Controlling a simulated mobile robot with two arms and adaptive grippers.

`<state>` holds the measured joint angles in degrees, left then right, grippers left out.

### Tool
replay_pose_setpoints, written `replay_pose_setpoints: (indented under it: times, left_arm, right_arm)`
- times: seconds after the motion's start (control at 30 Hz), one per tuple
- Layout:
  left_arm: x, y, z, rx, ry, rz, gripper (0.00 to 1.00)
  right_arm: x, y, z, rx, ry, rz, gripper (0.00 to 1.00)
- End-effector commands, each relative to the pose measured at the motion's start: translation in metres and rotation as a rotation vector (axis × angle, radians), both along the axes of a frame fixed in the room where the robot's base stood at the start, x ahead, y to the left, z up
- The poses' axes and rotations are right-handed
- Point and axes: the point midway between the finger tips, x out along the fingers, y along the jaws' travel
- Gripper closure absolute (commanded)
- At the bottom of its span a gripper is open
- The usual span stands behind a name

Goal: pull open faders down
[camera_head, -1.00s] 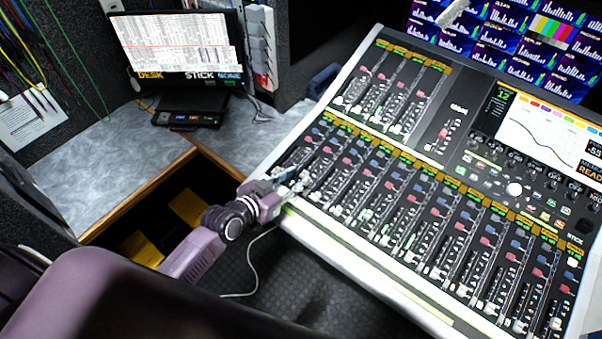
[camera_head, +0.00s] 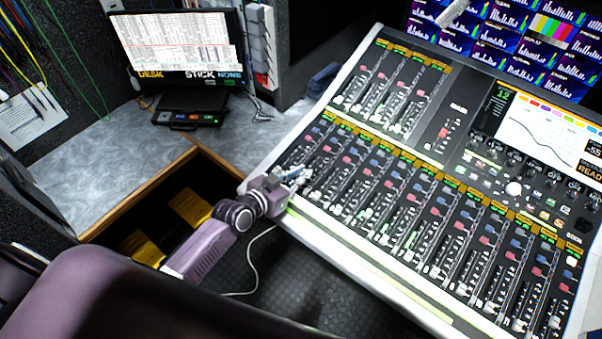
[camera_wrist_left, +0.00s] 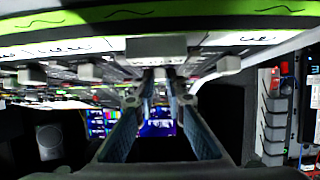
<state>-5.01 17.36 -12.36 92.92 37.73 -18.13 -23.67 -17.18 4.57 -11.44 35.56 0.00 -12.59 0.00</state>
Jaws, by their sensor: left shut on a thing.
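The mixing console (camera_head: 262,172) fills the right of the head view, with a long lower bank of faders and a shorter upper bank. Pale fader caps stand at differing heights in their slots; several (camera_head: 362,214) sit in the middle of the lower bank. My left gripper (camera_head: 299,177) is at the left end of the lower bank, low over the panel. In the left wrist view its two blue-grey fingers (camera_wrist_left: 155,98) close together on a small fader cap (camera_wrist_left: 158,76). Other grey fader caps (camera_wrist_left: 90,71) show beside it. The gripper hides part of the leftmost channels.
A monitor (camera_head: 178,45) and a small dark box (camera_head: 188,117) stand on the grey desk (camera_head: 85,165) at the left. An open recess with yellow items (camera_head: 190,205) lies below the desk edge. A wall of screens (camera_head: 500,40) is behind the console.

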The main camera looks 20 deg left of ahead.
Motion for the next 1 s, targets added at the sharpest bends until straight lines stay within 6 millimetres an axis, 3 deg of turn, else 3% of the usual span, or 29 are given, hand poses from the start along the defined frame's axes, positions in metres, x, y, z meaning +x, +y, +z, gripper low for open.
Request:
replay_pose_setpoints:
  times: [0.2, 0.5, 0.77, 0.8, 0.93, 1.0]
  left_arm:
    - [-0.003, 0.002, -0.001, 0.002, 0.001, 0.001, 1.0]
    - [-0.037, 0.014, -0.006, 0.002, 0.001, -0.001, 1.0]
    - [-0.038, 0.014, -0.007, 0.001, 0.004, 0.0, 1.0]
    - [-0.039, 0.014, -0.007, 0.001, 0.004, 0.0, 0.85]
    - [-0.038, 0.014, -0.007, 0.001, 0.003, -0.001, 0.71]
    - [-0.038, 0.014, -0.006, 0.001, 0.002, 0.0, 0.71]
  right_arm:
    - [0.0, 0.0, 0.0, 0.0, 0.0, 0.0, 0.6]
    - [0.0, 0.0, 0.004, 0.0, 0.001, 0.0, 0.6]
    - [0.0, 0.0, 0.004, 0.0, 0.001, 0.0, 0.6]
    - [0.0, 0.0, 0.004, 0.0, 0.001, 0.0, 0.6]
    - [0.0, 0.0, 0.004, 0.0, 0.001, 0.0, 0.6]
    - [0.0, 0.0, 0.004, 0.0, 0.001, 0.0, 0.6]
